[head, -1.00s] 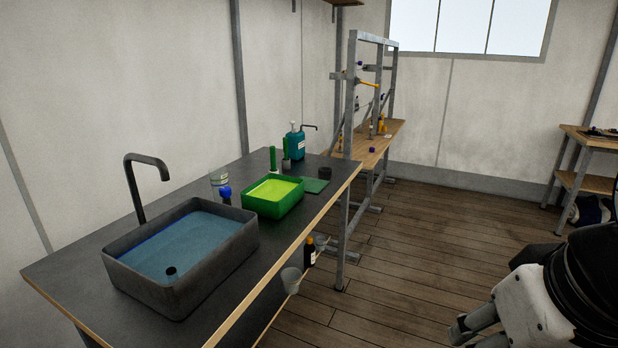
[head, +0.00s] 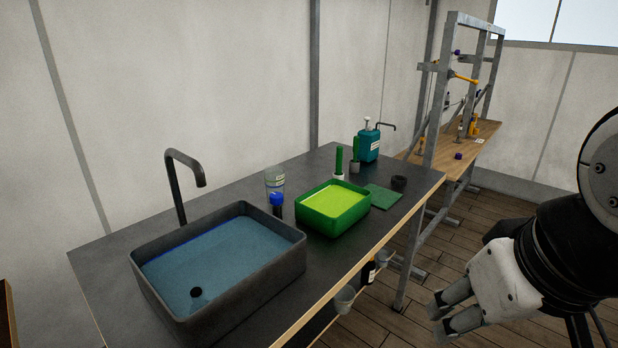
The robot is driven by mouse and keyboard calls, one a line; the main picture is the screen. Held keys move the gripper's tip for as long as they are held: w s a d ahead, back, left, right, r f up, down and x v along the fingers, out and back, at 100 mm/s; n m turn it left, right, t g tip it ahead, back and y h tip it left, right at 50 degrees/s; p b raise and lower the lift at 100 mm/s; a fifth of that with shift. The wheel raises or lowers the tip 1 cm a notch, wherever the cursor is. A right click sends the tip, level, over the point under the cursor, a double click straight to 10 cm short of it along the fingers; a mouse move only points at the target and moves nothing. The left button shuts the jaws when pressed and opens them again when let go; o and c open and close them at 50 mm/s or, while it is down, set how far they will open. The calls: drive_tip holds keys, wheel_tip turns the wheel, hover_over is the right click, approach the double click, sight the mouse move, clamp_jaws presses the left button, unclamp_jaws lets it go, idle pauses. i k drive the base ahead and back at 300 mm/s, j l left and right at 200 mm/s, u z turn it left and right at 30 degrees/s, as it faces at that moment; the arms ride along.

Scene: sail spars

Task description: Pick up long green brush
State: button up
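Two upright green brush-like items stand towards the back of the dark counter. One green handle (head: 339,159) rises from a white holder (head: 338,177). A second green item (head: 356,148) stands just behind and to the right, in a small grey holder (head: 354,167). I cannot tell for certain which is the long green brush; the front one shows the thicker handle. My gripper (head: 441,317) is at the lower right, beyond the counter's front edge and well away from both. Its two fingers are apart with nothing visible between them.
A grey basin of water (head: 293,264) with a black tap (head: 184,172) fills the counter's left. A green tub (head: 331,225), blue-capped bottle (head: 276,202), green pad (head: 384,197), dark ring (head: 399,182) and teal dispenser (head: 368,146) are near the brushes. A metal frame (head: 437,110) stands behind.

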sight(339, 157)
drive_tip(key=i+l+u, duration=0.1)
drive_tip(key=i+l, duration=0.2)
drive_tip(key=i+l+u, duration=0.1)
drive_tip(key=i+l, duration=0.2)
drive_tip(key=l, duration=0.2)
drive_tip(key=i+l, duration=0.3)
drive_tip(key=i+l+u, duration=0.15)
drive_tip(key=l, duration=0.35)
drive_tip(key=i+l+u, duration=0.15)
drive_tip(key=i+l, duration=0.55)
drive_tip(key=i+l+u, duration=0.15)
drive_tip(key=i+l, duration=0.55)
drive_tip(key=l, duration=0.15)
